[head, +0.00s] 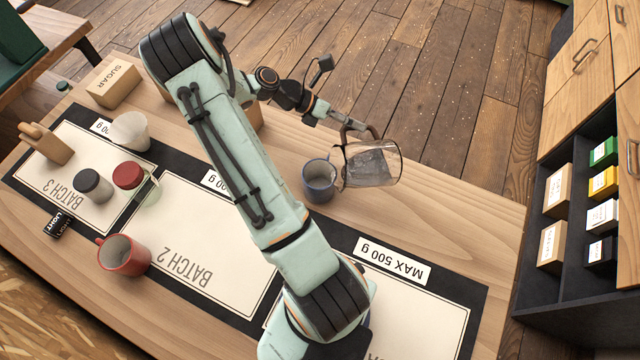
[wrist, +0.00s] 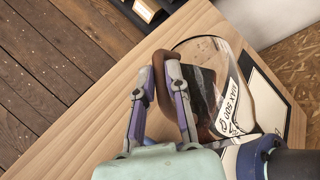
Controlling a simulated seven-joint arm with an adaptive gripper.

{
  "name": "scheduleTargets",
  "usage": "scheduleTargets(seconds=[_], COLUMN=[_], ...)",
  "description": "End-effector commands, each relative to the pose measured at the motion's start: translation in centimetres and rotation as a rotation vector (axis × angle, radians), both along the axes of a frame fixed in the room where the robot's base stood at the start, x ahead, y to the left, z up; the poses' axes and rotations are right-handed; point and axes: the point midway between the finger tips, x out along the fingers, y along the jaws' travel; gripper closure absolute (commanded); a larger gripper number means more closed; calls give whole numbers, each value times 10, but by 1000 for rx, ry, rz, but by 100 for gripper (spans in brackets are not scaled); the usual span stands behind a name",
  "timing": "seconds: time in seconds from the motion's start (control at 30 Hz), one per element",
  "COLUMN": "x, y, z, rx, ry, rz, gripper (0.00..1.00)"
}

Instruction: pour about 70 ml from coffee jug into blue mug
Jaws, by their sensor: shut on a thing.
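The coffee jug (head: 374,164) is clear glass and is held above the table's far edge in the head view. My gripper (head: 352,126) is shut on its brown handle, which shows between the fingers (wrist: 168,72) in the wrist view. The glass body (wrist: 238,97) fills the upper right there, with a dark patch behind the handle. I cannot tell the liquid level or the exact tilt. The blue mug (head: 319,182) stands upright on the table, just left of the jug. The jug's left edge overlaps the mug's right side in the head view. No stream shows between them.
A red mug (head: 124,254), red-lidded jar (head: 129,176), grey jar with a dark lid (head: 94,186), white cup (head: 130,131), wooden block (head: 46,143) and sugar box (head: 112,80) stand at left. A MAX 500 g card (head: 392,261) lies in front. Bare wood (head: 450,210) lies right of the jug.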

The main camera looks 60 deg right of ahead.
Motion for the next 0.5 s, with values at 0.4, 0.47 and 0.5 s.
scheduleTargets(seconds=[0.4, 0.47, 0.5], x=[6, 6, 6], y=[2, 2, 2], z=[4, 4, 4], rx=[-37, -36, -36], ry=[46, 46, 48], rz=[12, 12, 13], gripper=[100, 100, 100])
